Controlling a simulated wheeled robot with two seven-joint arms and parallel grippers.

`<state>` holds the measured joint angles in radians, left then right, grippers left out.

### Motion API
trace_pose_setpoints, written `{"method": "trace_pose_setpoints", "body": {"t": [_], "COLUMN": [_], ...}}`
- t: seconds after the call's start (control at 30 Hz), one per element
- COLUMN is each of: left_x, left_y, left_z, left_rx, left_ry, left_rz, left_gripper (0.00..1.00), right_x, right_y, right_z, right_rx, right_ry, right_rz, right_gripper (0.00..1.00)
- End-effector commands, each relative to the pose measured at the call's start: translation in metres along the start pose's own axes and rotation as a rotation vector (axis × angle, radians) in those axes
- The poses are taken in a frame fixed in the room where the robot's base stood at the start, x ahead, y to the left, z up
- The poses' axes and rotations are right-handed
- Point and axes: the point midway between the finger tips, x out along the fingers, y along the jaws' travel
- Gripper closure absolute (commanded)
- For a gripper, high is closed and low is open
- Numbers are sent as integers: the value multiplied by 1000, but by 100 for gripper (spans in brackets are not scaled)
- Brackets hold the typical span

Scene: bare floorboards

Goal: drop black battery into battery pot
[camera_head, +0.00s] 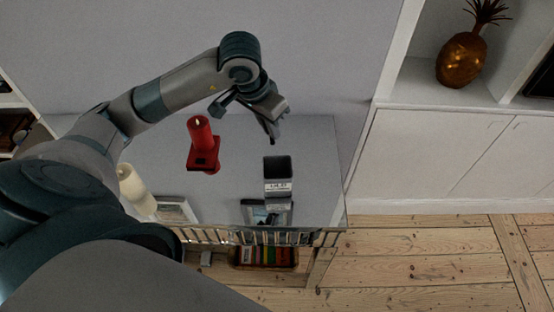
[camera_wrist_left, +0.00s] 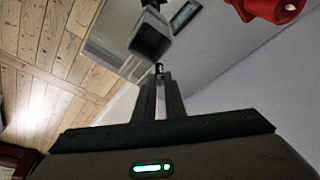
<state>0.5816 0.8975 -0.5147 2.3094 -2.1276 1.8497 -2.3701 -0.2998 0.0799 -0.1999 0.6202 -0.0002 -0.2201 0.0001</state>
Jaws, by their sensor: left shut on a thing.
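The battery pot (camera_head: 278,187) is a dark, square, open-topped container with pale lettering on its front, standing on a grey reflective table. It also shows in the left wrist view (camera_wrist_left: 150,44), just beyond the fingertips. My left gripper (camera_head: 271,132) is above the table, near the pot's far edge. In the left wrist view its fingers (camera_wrist_left: 160,95) are shut on the black battery (camera_wrist_left: 158,68), a small dark piece at the tips. The battery is too small to make out clearly in the head view. My right gripper is not in view.
A red candle on a red holder (camera_head: 203,150) stands left of the pot. White candles (camera_head: 134,188) and a picture frame (camera_head: 175,211) are near my left arm. The grey table (camera_head: 315,150) is clear to the pot's right. A white cabinet (camera_head: 430,150) stands farther right.

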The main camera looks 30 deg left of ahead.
Motion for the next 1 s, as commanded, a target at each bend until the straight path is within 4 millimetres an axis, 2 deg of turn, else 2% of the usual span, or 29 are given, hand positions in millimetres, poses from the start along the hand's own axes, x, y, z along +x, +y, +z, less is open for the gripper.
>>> {"method": "trace_pose_setpoints", "body": {"t": [0.5, 0.97, 1.0], "left_x": [44, 51, 51], "left_y": [0, 0, 0], "left_z": [14, 16, 16], "left_rx": [0, 1, 1], "left_ry": [-1, 0, 0], "left_rz": [1, 0, 0], "left_gripper": [100, 100, 85], "right_x": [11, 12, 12], "right_y": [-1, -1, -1], "right_z": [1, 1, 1], "right_rx": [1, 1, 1], "right_ry": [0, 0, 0], "right_rz": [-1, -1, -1], "right_gripper": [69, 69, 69]}}
